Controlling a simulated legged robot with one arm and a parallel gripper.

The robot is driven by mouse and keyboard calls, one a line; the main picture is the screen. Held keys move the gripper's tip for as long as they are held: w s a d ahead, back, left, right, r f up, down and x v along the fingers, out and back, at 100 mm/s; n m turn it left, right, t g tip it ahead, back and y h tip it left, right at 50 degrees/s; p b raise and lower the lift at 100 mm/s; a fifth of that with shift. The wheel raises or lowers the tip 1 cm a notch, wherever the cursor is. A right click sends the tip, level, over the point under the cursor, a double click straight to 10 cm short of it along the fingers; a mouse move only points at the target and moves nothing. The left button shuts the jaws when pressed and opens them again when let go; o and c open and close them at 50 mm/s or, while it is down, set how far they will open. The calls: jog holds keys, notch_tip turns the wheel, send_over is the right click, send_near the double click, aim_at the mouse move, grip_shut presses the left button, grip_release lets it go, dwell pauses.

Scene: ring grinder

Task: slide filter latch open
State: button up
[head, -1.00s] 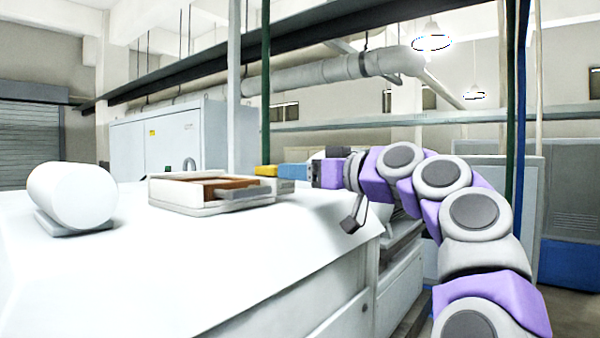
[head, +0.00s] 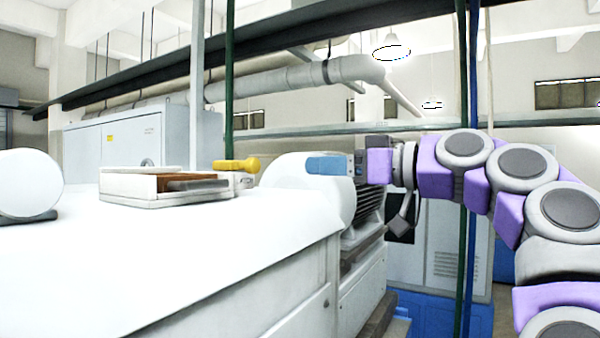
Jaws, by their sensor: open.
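A low cream box (head: 155,199) with a brown inside and a grey bar (head: 198,185) on its near side sits on the white machine top. A yellow rounded piece (head: 236,165) stands just behind the box's right end; it may be the filter latch, but I cannot tell for sure. My gripper (head: 328,165), with blue fingers, points left, to the right of the yellow piece and apart from it in the picture. It is open and appears empty. The gap between its fingers is hard to see from this side.
A white cylinder (head: 27,185) lies at the left on the white machine top (head: 130,260). A rounded white housing with a finned motor (head: 368,205) is behind and below my gripper. Thin green and blue posts (head: 468,220) stand behind my arm.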

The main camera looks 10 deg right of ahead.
jog(key=v, duration=0.2)
jog(key=shift+s+d, duration=0.25)
jog(key=shift+s, duration=0.05)
